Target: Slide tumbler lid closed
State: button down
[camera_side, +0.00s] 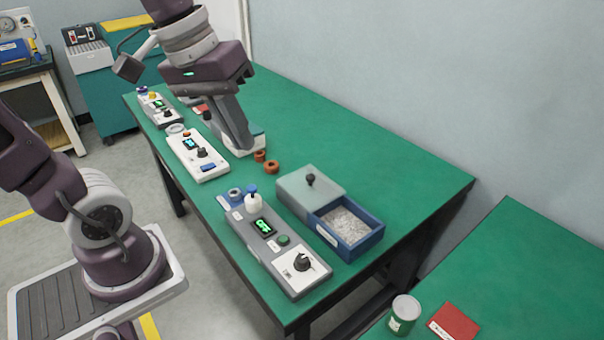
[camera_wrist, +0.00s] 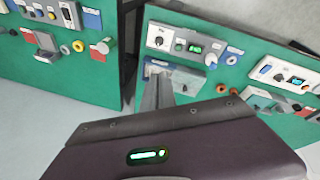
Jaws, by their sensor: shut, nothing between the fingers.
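The tumbler is a blue box (camera_side: 362,245) on the green bench in the side view. Its grey lid (camera_side: 300,185), with a dark knob (camera_side: 310,180) on top, covers the left part. The right part is open and shows pale grains (camera_side: 345,225).
A grey control unit (camera_side: 275,245) with a green display stands along the tumbler's front side. Orange rings (camera_side: 271,167) lie between my gripper and the tumbler. A white control unit (camera_side: 197,155) stands to the left. The bench behind the tumbler is clear.

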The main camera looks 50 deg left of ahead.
jog(key=w+a+f+n+g+h, duration=0.1)
jog(key=w+a+f+n+h, duration=0.45)
jog(key=w+a+n, duration=0.75)
jog(key=w+a+f+n+t, duration=0.1)
jog(key=w+a+f+n, duration=0.35)
jog(key=a+f, duration=0.7)
send_near(298, 181)
jog(key=shift+w+d+f+n+h, duration=0.2)
jog(key=shift+d+f, duration=0.1)
jog(key=shift+f, duration=0.2)
jog(key=shift+w+d+f+n+h, duration=0.15)
jog(key=shift+d+f, duration=0.1)
jog(key=shift+f, duration=0.2)
jog(key=d, duration=0.1)
jog(key=w+d+f, duration=0.1)
jog(key=w+d, duration=0.1)
jog(key=shift+d+f, duration=0.15)
jog(key=shift+d, duration=0.35)
jog(key=shift+d, duration=0.1)
